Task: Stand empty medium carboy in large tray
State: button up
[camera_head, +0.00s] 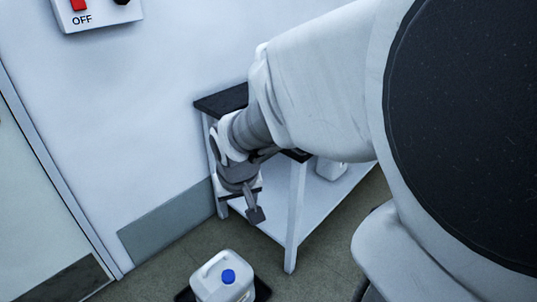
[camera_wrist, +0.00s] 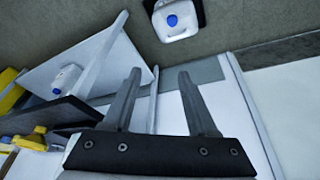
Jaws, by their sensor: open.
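A white carboy with a blue cap (camera_head: 225,282) stands upright on the floor, on or in a dark tray (camera_head: 263,291) whose edges show beside it. The same carboy (camera_wrist: 176,27) is at the top of the wrist view, with the dark tray (camera_wrist: 201,12) beside it. Another white carboy (camera_head: 330,168) is on the lower shelf of the bench, partly hidden by my arm; it also shows in the wrist view (camera_wrist: 68,79). I cannot tell which is the medium one. My gripper (camera_head: 254,210) is open and empty in front of the bench; its fingers (camera_wrist: 160,76) are apart.
The bench (camera_head: 292,225) has a dark top, white legs and a white lower shelf. Yellow items (camera_wrist: 30,141) show at the left of the wrist view. A door (camera_head: 35,200) and white wall are at the left. Bare floor (camera_head: 180,258) lies around the tray.

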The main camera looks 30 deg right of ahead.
jog(key=s+a+r+n+t, duration=0.2)
jog(key=s+a+r, duration=0.2)
jog(key=s+r, duration=0.7)
notch_tip(320, 180, up, 23)
jog(key=y+p, duration=0.1)
jog(key=p, duration=2.3)
jog(key=shift+s+d, duration=0.2)
jog(key=shift+s, duration=0.2)
jog(key=shift+f, duration=0.2)
